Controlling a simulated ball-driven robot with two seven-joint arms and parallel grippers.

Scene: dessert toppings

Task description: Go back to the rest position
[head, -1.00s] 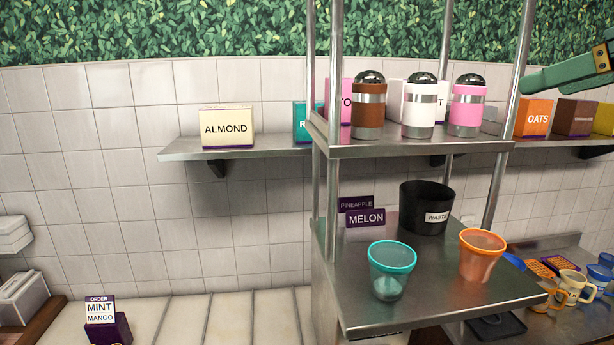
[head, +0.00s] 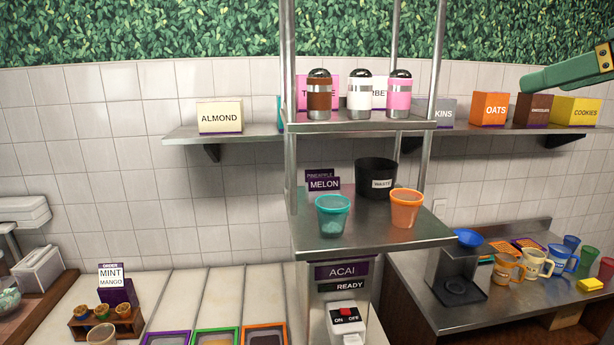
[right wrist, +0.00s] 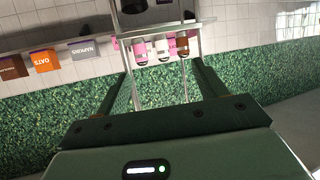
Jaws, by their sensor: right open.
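My right gripper (head: 545,76) is raised at the upper right edge of the head view, in front of the hedge wall and above the wall shelf. It is green and touches nothing that I can see. In the right wrist view, its two fingers (right wrist: 160,72) stand wide apart with nothing between them. The shaker rack shows upside down beyond them. My left gripper is in neither view.
A metal rack (head: 375,240) holds three shakers, a teal cup (head: 333,215), an orange cup (head: 406,208) and a black waste bin (head: 376,174). A wall shelf (head: 260,134) carries topping boxes. A side counter (head: 420,305) at right holds mugs.

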